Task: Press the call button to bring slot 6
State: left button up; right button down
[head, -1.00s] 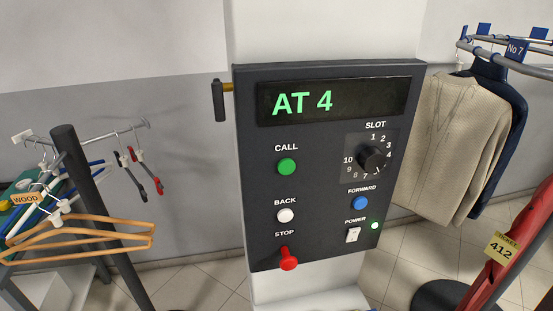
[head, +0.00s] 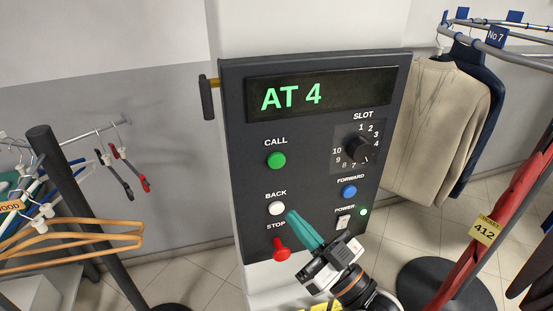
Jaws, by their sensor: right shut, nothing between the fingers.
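The dark control panel (head: 310,215) stands upright in the middle of the head view. Its display (head: 318,92) reads "AT 4" in green. The green call button (head: 276,160) is at the upper left of the panel. The black slot dial (head: 358,150) is at the right, ringed by numbers; its exact setting is hard to read. My right gripper (head: 291,215) comes up from below, shut and empty, with its teal fingertips close to the white back button (head: 277,208), below the call button. I cannot tell whether they touch the panel. My left gripper is not in view.
The red stop knob (head: 281,249) sticks out just left of my right gripper. The blue forward button (head: 349,191) and white power switch (head: 344,222) with a lit green lamp are to its right. Hanger racks stand left; a garment rail (head: 480,40) is right.

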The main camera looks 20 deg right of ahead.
notch_tip(320, 180, up, 6)
jog(key=s+n+t+y, duration=0.1)
jog(key=s+y, duration=0.1)
jog(key=shift+s+y, duration=0.3)
jog(key=shift+y, duration=0.1)
jog(key=shift+f, duration=0.1)
send_near(274, 157)
jog(key=shift+s+a+r+b+x, duration=0.1)
jog(key=shift+s+x, duration=0.05)
jog(key=shift+x, duration=0.7)
jog(key=shift+s+a+r+b+x, duration=0.1)
jog(key=shift+x, duration=0.8)
jog(key=shift+s+r+b+x, duration=0.1)
jog(key=shift+s+x, duration=0.05)
jog(key=shift+x, duration=0.7)
jog(key=shift+w, duration=0.15)
jog(key=shift+w, duration=0.35)
jog(key=shift+w, duration=0.4)
jog(key=shift+s, duration=0.1)
dwell(0.4)
jog(key=shift+s, duration=0.75)
